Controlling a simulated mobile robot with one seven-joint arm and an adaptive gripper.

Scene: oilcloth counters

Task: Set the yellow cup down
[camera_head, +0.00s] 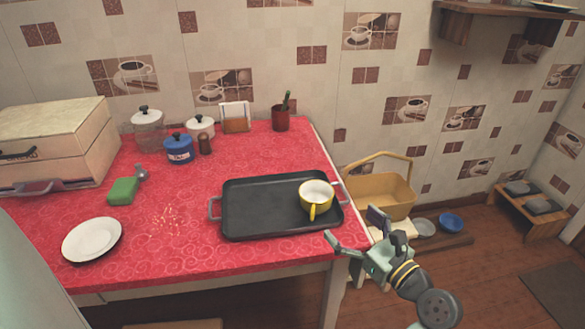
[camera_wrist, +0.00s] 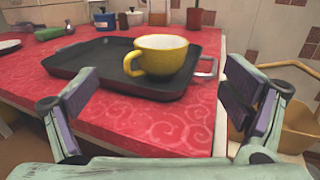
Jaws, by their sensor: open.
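The yellow cup (camera_head: 316,196) stands upright on the right part of a dark rectangular tray (camera_head: 260,212) on the red counter. Its inside is pale and its handle points toward the front in the head view. In the wrist view the cup (camera_wrist: 162,56) is ahead of my gripper, with its handle to the left, on the tray (camera_wrist: 84,62). My gripper (camera_head: 355,225) is off the counter's front right corner, apart from the cup. In the wrist view my gripper (camera_wrist: 160,103) has its fingers wide apart with nothing between them.
A white plate (camera_head: 92,239) and a green sponge-like block (camera_head: 122,191) lie on the left of the red counter (camera_head: 180,240). Canisters, including a blue one (camera_head: 179,149), stand at the back. A yellow basket (camera_head: 381,190) is beside the counter's right edge.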

